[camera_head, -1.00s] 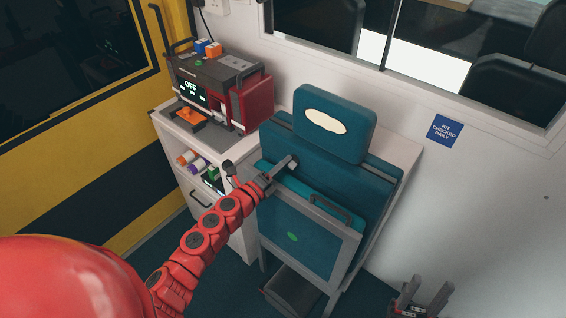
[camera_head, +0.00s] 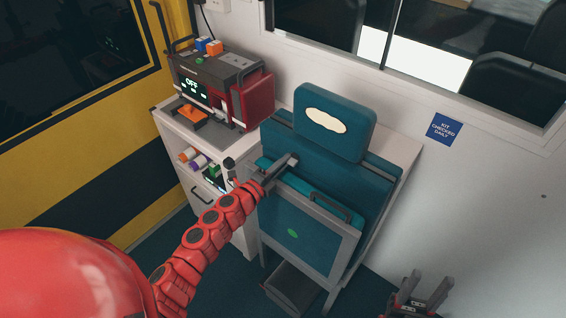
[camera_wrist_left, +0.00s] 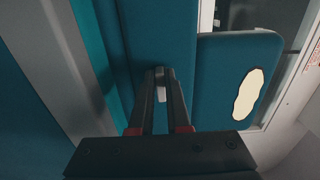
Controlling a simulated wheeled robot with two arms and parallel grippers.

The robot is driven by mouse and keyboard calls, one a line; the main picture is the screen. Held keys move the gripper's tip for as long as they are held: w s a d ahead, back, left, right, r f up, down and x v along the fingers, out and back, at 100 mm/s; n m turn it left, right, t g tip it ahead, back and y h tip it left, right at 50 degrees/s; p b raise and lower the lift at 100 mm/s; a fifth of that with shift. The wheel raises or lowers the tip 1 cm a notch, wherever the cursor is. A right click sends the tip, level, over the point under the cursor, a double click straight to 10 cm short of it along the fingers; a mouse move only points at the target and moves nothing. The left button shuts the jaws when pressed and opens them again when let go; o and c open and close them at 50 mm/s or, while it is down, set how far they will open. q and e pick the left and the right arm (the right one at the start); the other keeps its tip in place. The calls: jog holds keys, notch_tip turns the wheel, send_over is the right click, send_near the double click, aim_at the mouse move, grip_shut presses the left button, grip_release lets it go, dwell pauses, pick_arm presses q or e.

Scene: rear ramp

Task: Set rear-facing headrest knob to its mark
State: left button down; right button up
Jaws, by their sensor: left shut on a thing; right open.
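The teal headrest (camera_head: 320,122) with a cream oval patch stands at the top of the rear-facing seat (camera_head: 345,182); it is at the right in the left wrist view (camera_wrist_left: 238,82). My left gripper (camera_head: 292,159) reaches the upper left of the seatback, just below the headrest. In the left wrist view its fingers (camera_wrist_left: 160,75) are shut on a small pale knob (camera_wrist_left: 161,94), mostly hidden between them. I cannot make out the knob's mark or angle. My right gripper (camera_head: 430,290) is open and empty at the bottom right, away from the seat.
A folded teal panel with a grey frame (camera_head: 354,262) and handle is in front of the seatback. A grey and red device (camera_head: 222,85) stands on the white cabinet (camera_head: 245,150) at the left. The wall is behind the seat, with floor around it.

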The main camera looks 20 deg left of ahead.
pick_arm(q)
jog(key=shift+d+r, duration=0.1)
jog(key=shift+r, duration=0.15)
jog(key=c, duration=0.9)
grip_release()
jog(key=shift+f, duration=0.1)
jog(key=shift+f, duration=0.1)
jog(key=shift+w+f, duration=0.1)
jog(key=shift+w, duration=0.1)
jog(key=shift+s, duration=0.1)
